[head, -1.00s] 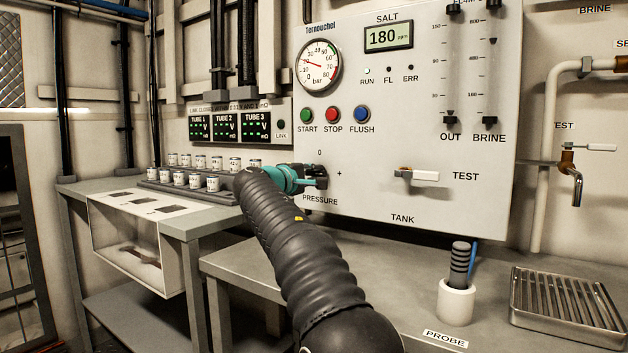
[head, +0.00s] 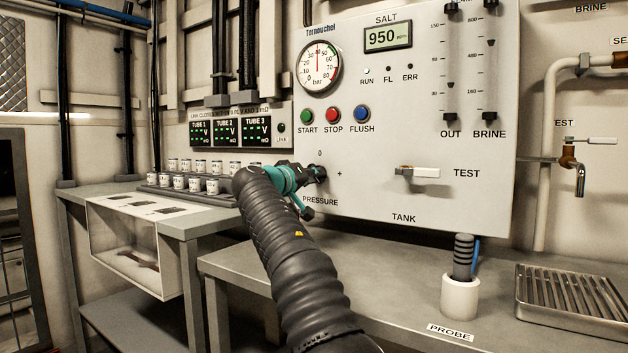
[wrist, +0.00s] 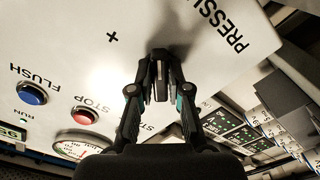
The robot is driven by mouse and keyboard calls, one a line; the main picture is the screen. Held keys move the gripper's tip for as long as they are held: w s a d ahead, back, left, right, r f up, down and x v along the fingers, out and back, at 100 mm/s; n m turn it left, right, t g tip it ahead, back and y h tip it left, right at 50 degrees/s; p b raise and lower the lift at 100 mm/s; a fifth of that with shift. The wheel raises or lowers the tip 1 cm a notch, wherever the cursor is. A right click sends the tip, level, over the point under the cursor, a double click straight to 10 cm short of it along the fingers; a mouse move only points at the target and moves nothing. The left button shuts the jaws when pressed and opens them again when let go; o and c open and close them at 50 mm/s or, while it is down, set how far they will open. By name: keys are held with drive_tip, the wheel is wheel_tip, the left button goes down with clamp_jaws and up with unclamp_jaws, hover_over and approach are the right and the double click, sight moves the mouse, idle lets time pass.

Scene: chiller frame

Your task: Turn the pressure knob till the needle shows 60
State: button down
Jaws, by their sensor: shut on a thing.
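The round pressure gauge (head: 319,67) is at the upper left of the white panel. Its red needle points almost straight up, at about 40 bar. The dark pressure knob (head: 321,173) is on the panel's lower left, above the PRESSURE label and largely hidden by my gripper (head: 308,176). In the wrist view my gripper (wrist: 160,82) has its fingers closed on the knob (wrist: 163,56), against the panel face. The wrist is rolled, so the panel's lettering appears upside down there.
The START, STOP and FLUSH buttons (head: 361,114) sit above the knob. The TEST lever (head: 425,173) is to its right. The salt display (head: 388,37) reads 950. A rack of small jars (head: 187,181) stands close left of my arm.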

drive_tip(key=shift+f+m, duration=0.1)
drive_tip(key=shift+m, duration=0.9)
drive_tip(key=c, duration=1.1)
unclamp_jaws()
drive_tip(key=shift+s+a, duration=0.1)
drive_tip(key=v, duration=1.1)
drive_tip(key=shift+s+a, duration=0.2)
drive_tip(key=shift+s, duration=0.1)
